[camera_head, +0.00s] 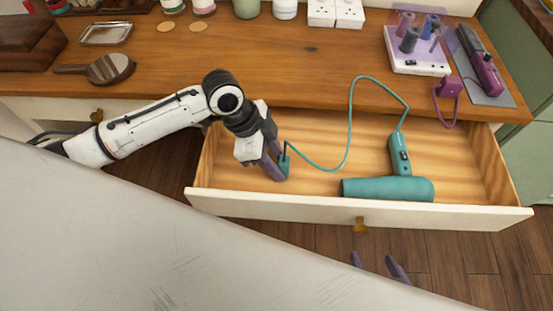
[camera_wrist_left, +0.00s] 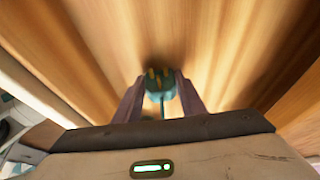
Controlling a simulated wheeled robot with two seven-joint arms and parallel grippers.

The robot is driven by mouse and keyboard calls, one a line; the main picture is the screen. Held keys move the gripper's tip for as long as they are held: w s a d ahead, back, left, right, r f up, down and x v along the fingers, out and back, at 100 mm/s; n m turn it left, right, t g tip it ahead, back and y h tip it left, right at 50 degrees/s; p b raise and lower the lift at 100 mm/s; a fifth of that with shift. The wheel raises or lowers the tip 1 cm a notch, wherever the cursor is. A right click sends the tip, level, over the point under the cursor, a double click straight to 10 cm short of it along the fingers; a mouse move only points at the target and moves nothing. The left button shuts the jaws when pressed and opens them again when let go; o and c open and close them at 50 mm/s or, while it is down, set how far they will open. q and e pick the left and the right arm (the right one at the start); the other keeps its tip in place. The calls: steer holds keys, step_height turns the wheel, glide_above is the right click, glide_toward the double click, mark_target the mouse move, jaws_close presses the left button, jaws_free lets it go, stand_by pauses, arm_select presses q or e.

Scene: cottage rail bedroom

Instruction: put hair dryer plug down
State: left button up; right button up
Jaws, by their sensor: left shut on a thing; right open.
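The teal hair dryer (camera_head: 390,188) lies in the right part of the open drawer (camera_head: 290,201). Its teal cord (camera_head: 350,120) loops up over the table's front edge and back down to the plug. My left gripper (camera_head: 280,172) is inside the drawer's left part, shut on the teal plug (camera_head: 285,163). In the left wrist view the plug (camera_wrist_left: 160,84) sits between the two fingers (camera_wrist_left: 161,98), its prongs facing the wooden drawer surface. I cannot tell whether the plug touches it. My right gripper (camera_head: 382,268) is open and empty in front of the drawer, with only its fingertips showing.
The drawer floor between plug and dryer is mostly clear.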

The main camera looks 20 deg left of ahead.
arm_select(q)
steer(key=shift+f, duration=0.1)
steer(key=o, duration=1.1)
steer(key=shift+c, duration=0.2)
steer(key=p+v, duration=0.2)
steer(key=v, duration=1)
